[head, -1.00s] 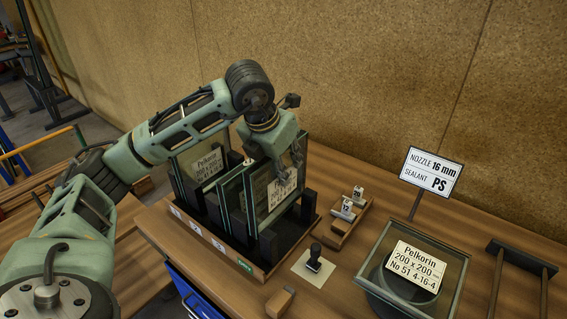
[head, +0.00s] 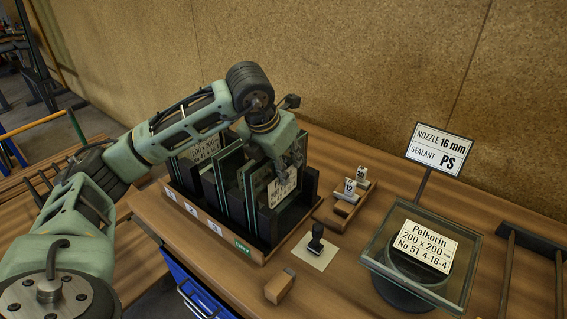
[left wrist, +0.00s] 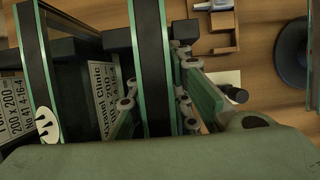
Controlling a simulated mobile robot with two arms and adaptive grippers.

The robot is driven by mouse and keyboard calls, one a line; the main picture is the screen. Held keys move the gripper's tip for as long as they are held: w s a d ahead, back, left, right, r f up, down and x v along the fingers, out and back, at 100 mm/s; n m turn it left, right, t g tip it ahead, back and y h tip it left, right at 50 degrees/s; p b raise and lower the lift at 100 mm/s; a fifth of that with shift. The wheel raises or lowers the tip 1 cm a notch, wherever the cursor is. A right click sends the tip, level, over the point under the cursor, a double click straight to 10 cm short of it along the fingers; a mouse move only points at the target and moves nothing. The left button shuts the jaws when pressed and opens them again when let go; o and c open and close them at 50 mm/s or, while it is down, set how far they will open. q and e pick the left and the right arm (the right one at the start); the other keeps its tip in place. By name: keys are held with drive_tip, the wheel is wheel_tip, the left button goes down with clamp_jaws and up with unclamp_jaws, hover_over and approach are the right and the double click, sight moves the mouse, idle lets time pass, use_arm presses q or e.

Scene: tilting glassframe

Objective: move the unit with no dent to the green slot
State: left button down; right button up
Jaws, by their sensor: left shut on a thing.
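My left gripper (head: 281,163) is shut on a glass unit (head: 282,188) with a pale label. The held unit stands upright in the black rack (head: 222,228), at its right end by the green slot label (head: 243,246). In the left wrist view, my fingers (left wrist: 157,112) clasp both faces of this unit (left wrist: 150,45), whose edge lies between two black posts. Whether its bottom rests in the slot is hidden. Other glass units (head: 204,150) stand in the slots further left, marked with numbers.
Another labelled glass unit (head: 424,248) lies on a round dark stand at the right. A sign (head: 439,150) stands behind it. A stamp (head: 316,238), a wooden block (head: 280,287) and number tags (head: 349,187) lie close right of the rack.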

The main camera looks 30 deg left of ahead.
use_arm(q)
drive_tip(key=shift+f+b, duration=0.25)
drive_tip(key=shift+b, duration=0.1)
idle(0.6)
drive_tip(key=c, duration=1.6)
unclamp_jaws()
drive_tip(key=shift+s, duration=0.1)
drive_tip(key=shift+o, duration=0.3)
drive_tip(key=shift+f, duration=0.15)
drive_tip(key=v, duration=1.2)
